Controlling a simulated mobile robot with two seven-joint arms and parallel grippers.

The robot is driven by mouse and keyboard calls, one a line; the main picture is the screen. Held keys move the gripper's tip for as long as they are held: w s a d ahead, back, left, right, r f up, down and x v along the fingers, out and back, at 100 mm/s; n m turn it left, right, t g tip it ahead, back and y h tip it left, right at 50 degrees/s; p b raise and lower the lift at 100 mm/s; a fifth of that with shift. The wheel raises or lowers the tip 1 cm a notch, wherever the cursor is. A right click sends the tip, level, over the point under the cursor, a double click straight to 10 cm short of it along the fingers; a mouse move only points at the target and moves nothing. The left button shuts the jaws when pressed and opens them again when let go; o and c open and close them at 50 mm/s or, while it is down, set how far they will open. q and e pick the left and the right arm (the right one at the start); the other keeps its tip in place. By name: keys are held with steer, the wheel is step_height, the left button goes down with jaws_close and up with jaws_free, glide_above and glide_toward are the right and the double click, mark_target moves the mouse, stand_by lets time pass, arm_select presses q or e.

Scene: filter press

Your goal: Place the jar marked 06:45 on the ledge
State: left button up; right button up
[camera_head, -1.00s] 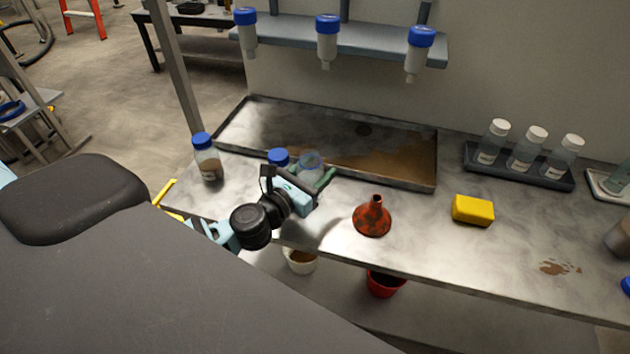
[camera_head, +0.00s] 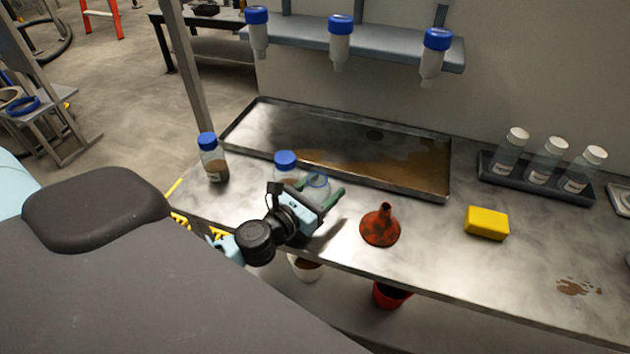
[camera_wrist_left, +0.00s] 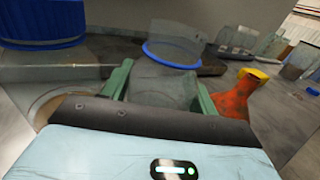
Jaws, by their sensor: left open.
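My left gripper (camera_head: 320,193) is open at the bench. Its green fingers stand on either side of a clear vessel with a blue ring (camera_wrist_left: 172,55); I cannot tell whether they touch it. A blue-lidded jar (camera_head: 285,161) stands just behind the gripper, and its lid fills the upper left of the left wrist view (camera_wrist_left: 42,22). Another blue-lidded jar (camera_head: 213,162) with brown contents and a white label stands farther left. No 06:45 marking is readable. A blue-grey wall ledge (camera_head: 385,48) carries several inverted blue-capped bottles. My right gripper is not in view.
A shallow metal tray (camera_head: 235,137) with brown residue lies behind the jars. A rusty red funnel (camera_head: 380,227) and yellow block (camera_head: 487,222) stand to the right. A dark rack (camera_head: 535,180) holds white-capped bottles. A brown spill (camera_head: 579,287) marks the right bench.

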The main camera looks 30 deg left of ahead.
arm_select(q)
steer(key=s, duration=0.3)
steer(key=s+a+b, duration=0.1)
steer(key=s, duration=0.3)
steer(key=s+b, duration=0.1)
steer(key=s, duration=0.2)
steer(key=shift+s+a, duration=0.15)
steer(key=shift+a, duration=0.15)
steer(key=shift+s+a, duration=0.1)
steer(key=shift+s, duration=0.5)
steer(key=shift+s+r+b, duration=0.2)
steer(key=shift+b, duration=0.1)
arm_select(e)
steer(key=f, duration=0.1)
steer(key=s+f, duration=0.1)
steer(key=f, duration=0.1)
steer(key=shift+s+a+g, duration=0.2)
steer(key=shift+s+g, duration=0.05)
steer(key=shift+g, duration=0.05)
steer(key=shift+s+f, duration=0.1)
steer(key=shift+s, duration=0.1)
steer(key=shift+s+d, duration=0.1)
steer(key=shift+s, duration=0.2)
